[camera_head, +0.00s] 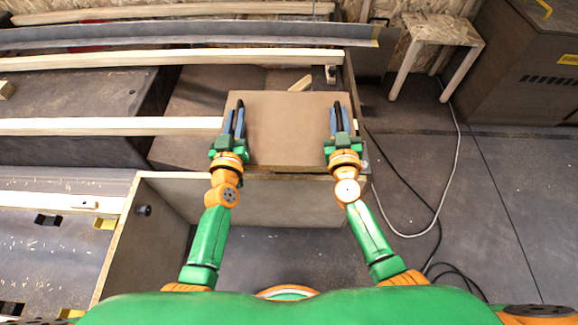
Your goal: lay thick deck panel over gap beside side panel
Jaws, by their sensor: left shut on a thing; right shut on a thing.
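A brown deck panel (288,128) lies flat between my two grippers in the head view. My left gripper (239,112) is shut on the panel's left edge. My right gripper (338,112) is shut on its right edge. Below the panel is an open box-like frame, with a board (285,200) along its back and a side panel (128,245) at its left. The deck panel hides part of the structure behind and under it, so I cannot tell whether it is resting or held just above.
Long pale wooden beams (110,126) run in from the left. A small wooden stool (437,45) stands at the back right beside a dark cabinet (530,65). Cables (425,232) lie on the floor to the right, where the floor is otherwise clear.

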